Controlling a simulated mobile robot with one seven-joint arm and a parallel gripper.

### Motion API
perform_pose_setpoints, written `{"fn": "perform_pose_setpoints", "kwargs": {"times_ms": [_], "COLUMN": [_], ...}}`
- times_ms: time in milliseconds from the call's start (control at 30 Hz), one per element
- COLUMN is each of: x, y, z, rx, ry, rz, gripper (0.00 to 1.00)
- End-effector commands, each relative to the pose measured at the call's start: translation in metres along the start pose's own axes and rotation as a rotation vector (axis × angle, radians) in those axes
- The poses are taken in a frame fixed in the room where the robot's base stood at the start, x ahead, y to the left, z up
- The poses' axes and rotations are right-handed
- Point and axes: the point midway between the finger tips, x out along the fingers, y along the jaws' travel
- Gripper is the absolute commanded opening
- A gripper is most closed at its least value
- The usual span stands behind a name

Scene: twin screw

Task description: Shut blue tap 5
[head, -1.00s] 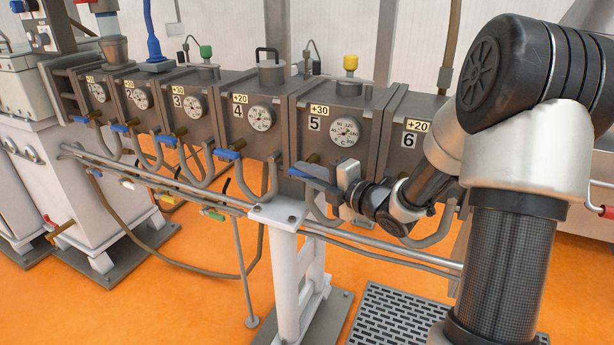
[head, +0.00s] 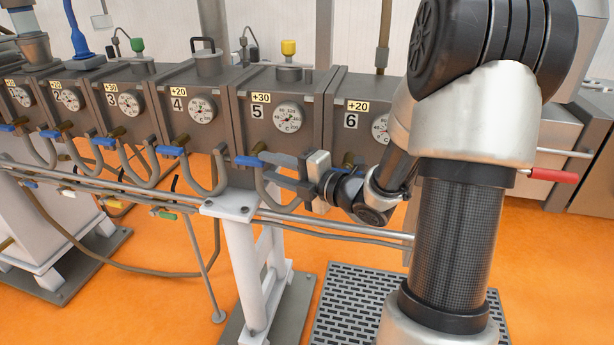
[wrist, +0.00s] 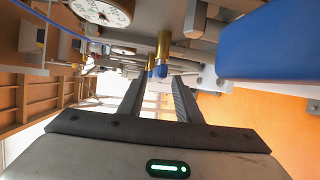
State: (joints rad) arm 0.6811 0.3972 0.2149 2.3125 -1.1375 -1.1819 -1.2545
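Box 5 (head: 284,112), labelled 5 and +30, stands in the row in the head view. Blue tap 5 (head: 248,161) is below it, its handle pointing left from a brass stem. My gripper (head: 278,178) is just below and right of this handle. In the wrist view my gripper's fingers (wrist: 158,100) are apart with nothing between them. A large blue handle (wrist: 270,45) is close at the upper right, outside the fingers. A brass stem with a blue end (wrist: 160,62) appears beyond the fingertips. I cannot tell for certain which taps these are.
Box 6 (head: 360,118) is to the right, partly behind my arm. Blue tap 4 (head: 170,150) is to the left. Curved grey pipes and a long rail (head: 330,226) run below the taps. A white post (head: 243,260) and a floor grate (head: 345,300) are underneath.

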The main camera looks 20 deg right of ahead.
Motion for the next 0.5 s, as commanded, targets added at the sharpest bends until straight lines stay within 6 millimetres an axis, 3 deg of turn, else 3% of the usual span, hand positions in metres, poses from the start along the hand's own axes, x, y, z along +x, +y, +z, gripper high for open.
{"fn": "perform_pose_setpoints", "kwargs": {"times_ms": [300,500], "x": [-0.077,-0.105], "y": [0.001,0.000], "z": [0.001,0.001], "rx": [-0.001,-0.001], "ry": [-0.005,-0.002], "rz": [-0.001,0.000], "gripper": [0.31,0.31]}}
